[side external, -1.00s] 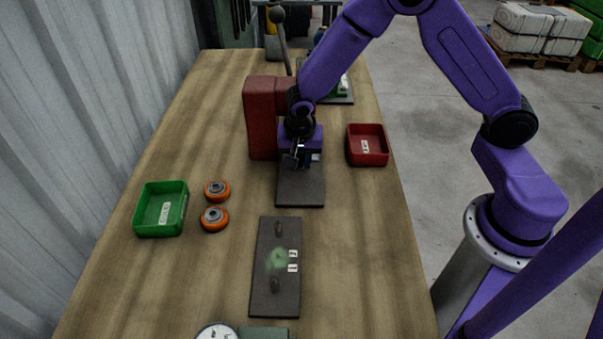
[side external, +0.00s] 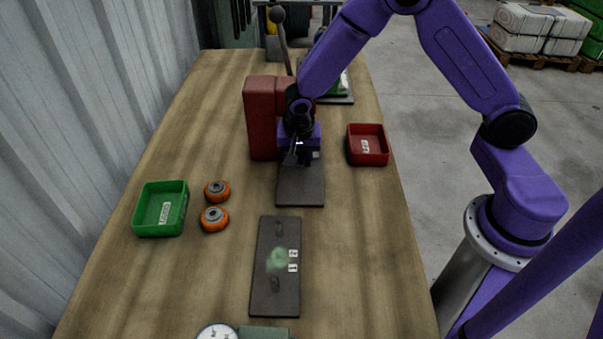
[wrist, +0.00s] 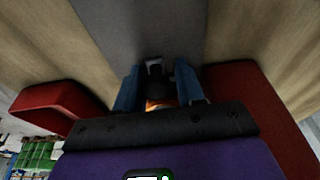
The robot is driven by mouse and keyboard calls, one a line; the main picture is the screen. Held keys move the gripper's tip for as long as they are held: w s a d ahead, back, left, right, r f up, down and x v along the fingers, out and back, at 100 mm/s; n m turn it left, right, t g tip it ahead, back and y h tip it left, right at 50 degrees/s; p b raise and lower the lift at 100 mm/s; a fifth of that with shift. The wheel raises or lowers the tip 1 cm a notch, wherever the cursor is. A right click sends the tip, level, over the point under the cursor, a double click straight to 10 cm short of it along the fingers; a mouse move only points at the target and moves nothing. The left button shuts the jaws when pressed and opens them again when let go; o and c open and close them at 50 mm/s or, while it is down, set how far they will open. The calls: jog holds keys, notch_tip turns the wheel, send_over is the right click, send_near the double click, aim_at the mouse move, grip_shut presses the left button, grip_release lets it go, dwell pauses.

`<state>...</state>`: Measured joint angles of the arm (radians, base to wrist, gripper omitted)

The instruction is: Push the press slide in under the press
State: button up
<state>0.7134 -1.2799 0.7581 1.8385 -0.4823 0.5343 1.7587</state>
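The red press (side external: 261,118) stands on the bench with its lever (side external: 281,40) raised. A dark grey plate (side external: 301,190) extends from under it toward the camera; it also shows in the wrist view (wrist: 168,25). My gripper (side external: 297,160) is low over the plate's far part, in front of the press. In the wrist view its two blue fingers (wrist: 158,90) stand apart, with a dark part and something orange between them. Whether the fingers touch that part is unclear. My gripper hides most of the slide, so its exact position cannot be told.
A red bin (side external: 367,160) is right of the press; a green bin (side external: 147,222) is at left, beside two orange wheels (side external: 214,218). A dark board with pegs (side external: 262,300) lies nearer the camera. A dial gauge (side external: 217,332) is at the front edge. Open bench surrounds the board.

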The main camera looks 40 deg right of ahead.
jog(key=shift+d+r, duration=0.1)
jog(key=shift+d, duration=0.5)
jog(key=shift+v, duration=0.85)
jog(key=shift+a+v, duration=0.1)
jog(key=shift+v, duration=0.95)
jog(key=shift+a+v, duration=0.15)
jog(key=shift+v, duration=0.9)
jog(key=shift+s+a+r, duration=0.15)
jog(key=shift+s+r, duration=0.1)
jog(key=shift+r, duration=0.05)
jog(key=s+d+r+n, duration=0.1)
jog(key=s+r+n, duration=0.2)
jog(key=s+n, duration=0.4)
jog(key=s+d+r+n+g+y, duration=0.1)
jog(key=s+r+n, duration=0.2)
jog(key=s+n, duration=0.4)
jog(key=s+d+r+n+y, duration=0.1)
jog(key=s+r+n, duration=0.3)
jog(key=s, duration=1)
jog(key=n, duration=0.3)
jog(key=shift+d+g, duration=0.35)
jog(key=shift+g, duration=0.05)
